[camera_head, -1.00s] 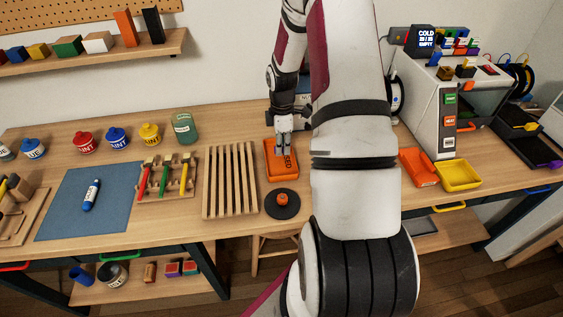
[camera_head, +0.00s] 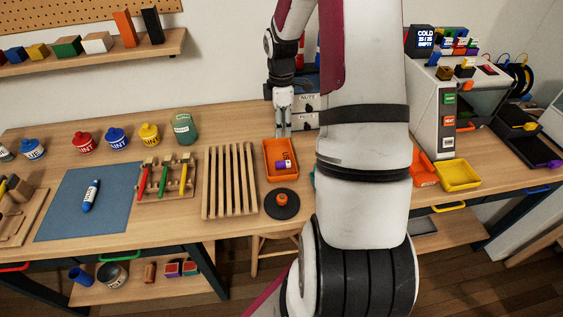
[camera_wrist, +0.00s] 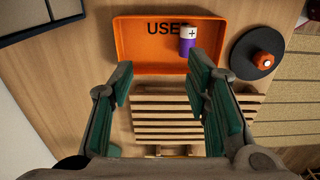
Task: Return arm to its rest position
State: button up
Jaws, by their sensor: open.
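My gripper (camera_head: 283,130) hangs above the back edge of the orange tray (camera_head: 270,171), fingers pointing down. In the wrist view my gripper (camera_wrist: 165,105) has its two green-padded fingers wide apart with nothing between them. The orange tray (camera_wrist: 140,62) bears the letters "USE", partly hidden by a purple and white battery (camera_wrist: 187,50) lying in it. The battery also shows in the head view (camera_head: 284,165). My arm crosses the middle of the head view and hides part of the table behind it.
A black disc with an orange knob (camera_head: 282,204) sits in front of the tray. A slatted wooden rack (camera_head: 230,180) stands to the left. Labelled drawers (camera_head: 306,112) are behind my gripper. A white printer (camera_head: 431,100) and a yellow tray (camera_head: 457,174) are to the right.

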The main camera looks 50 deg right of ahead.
jog(key=shift+r, duration=1.6)
jog(key=s+a+r+m+t+h, duration=0.1)
jog(key=s+a+r+m, duration=0.15)
jog(key=a+r, duration=0.6)
jog(key=s+a+r+m+t+h, duration=0.1)
jog(key=a+r+m, duration=0.2)
jog(key=a+r, duration=0.6)
jog(key=s+a+r+m+t+y, duration=0.2)
jog(key=s+a+r+m, duration=0.3)
jog(key=s+a, duration=0.6)
jog(key=s+r+t, duration=0.1)
jog(key=s, duration=0.1)
jog(key=shift+s+a+t, duration=0.3)
jog(key=shift+s+a, duration=0.05)
